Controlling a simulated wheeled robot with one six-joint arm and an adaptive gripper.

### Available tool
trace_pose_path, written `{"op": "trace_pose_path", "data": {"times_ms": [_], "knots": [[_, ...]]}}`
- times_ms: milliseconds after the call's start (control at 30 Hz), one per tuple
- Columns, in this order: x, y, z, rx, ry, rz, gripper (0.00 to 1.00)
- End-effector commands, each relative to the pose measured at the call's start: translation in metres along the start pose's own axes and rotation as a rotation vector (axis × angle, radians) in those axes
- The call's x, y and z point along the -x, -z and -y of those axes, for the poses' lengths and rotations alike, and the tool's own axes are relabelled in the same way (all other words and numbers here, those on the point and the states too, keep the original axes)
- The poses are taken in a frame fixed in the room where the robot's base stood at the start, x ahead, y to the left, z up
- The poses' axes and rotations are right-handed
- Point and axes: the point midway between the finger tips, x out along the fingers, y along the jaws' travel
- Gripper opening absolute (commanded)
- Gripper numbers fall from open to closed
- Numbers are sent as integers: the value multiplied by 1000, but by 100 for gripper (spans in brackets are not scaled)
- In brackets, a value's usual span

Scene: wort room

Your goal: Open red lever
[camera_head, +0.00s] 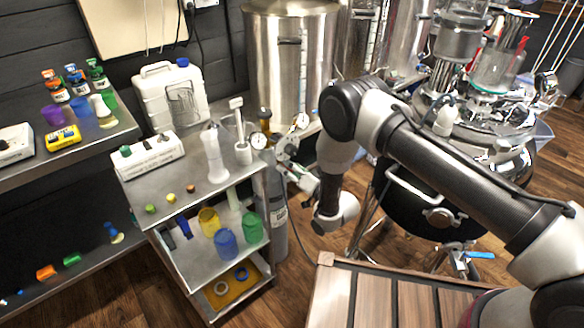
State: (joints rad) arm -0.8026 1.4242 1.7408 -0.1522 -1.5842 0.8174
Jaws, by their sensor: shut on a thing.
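My gripper (293,168) is at the regulator (283,143) on top of the grey gas cylinder (274,212), between the cart and my forearm. Its fingers are small in the picture and look shut on a small part of the regulator. I cannot make out the shape or colour of the held part. No red lever shows clearly there; my gripper may hide it. Two round gauges, one on the left (258,140) and one on the right (301,121), sit by the regulator.
A metal cart (196,188) with bottles and cups stands left of the cylinder. A steel tank (290,62) is behind. A dark vessel (440,213) with a blue-handled valve (480,256) stands right. A slatted wooden surface (385,297) is in front. Some floor is clear between.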

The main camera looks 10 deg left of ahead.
Motion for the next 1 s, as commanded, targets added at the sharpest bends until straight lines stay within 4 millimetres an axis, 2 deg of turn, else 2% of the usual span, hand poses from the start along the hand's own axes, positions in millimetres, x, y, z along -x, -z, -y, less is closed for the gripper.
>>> {"op": "trace_pose_path", "data": {"times_ms": [33,333,400,500,733,1000], "knots": [[-3,13,-1,-45,3,-33,41],[-4,7,-1,-324,9,-35,44],[-4,5,-1,-384,10,-34,38],[-3,1,0,-462,11,-31,39],[-2,-6,1,-600,11,-23,39],[-2,-11,2,-680,10,-17,38]]}}
